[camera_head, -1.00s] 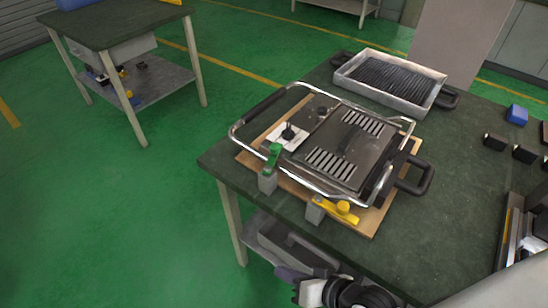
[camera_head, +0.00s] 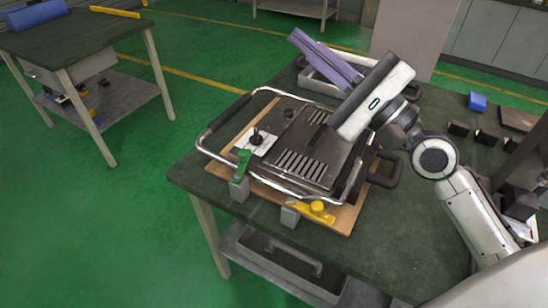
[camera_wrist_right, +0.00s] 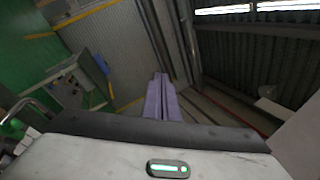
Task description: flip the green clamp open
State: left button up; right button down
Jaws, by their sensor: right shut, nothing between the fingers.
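The fingers also show in the wrist view (camera_wrist_right: 161,80). My left gripper is not in view.
A metal tray (camera_head: 320,85) stands behind the heating element, partly hidden by my right gripper. Several small blocks, one of them blue (camera_head: 477,101), lie at the right of the table. Another table (camera_head: 75,45) stands at the far left. The floor between is clear.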

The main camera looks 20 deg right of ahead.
jog(key=s+f+n+g+h+b, duration=0.1)
jog(key=f+n+g, duration=0.3)
jog(key=f, duration=0.8)
jog(key=s+d+f+n+g+h+b, duration=0.1)
jog(key=s+f+n+g, duration=0.2)
jog(key=f, duration=1)
jog(key=shift+s+d+f+n+g+b, duration=0.15)
jog(key=shift+s+n+g+b, duration=0.25)
jog(key=shift+g, duration=0.1)
send_near(248, 157)
jog(key=x, duration=0.6)
jog(key=shift+p, duration=0.4)
